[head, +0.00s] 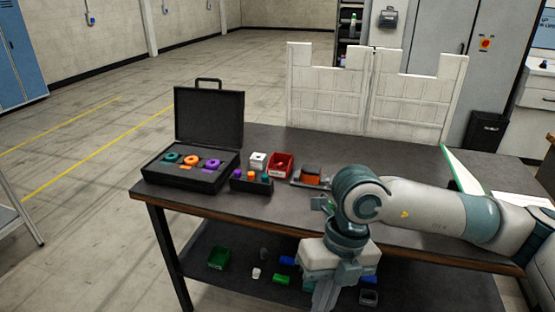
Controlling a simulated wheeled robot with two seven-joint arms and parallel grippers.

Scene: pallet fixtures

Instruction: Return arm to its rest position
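My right arm (425,206) comes in from the right over the table and bends down at a teal joint near the table's front edge. Its lower end, with the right gripper (325,295), hangs in front of the table and runs toward the bottom of the view. The fingers cannot be made out, so whether it is open or shut does not show. Nothing held can be seen. My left arm and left gripper are not in view.
The dark table (285,213) holds an open black case (208,120) with coloured rings, a red bin (281,165), a white block (258,161) and an orange-and-black item (311,176). White panels (330,100) stand behind. A lower shelf holds a green bin (219,258).

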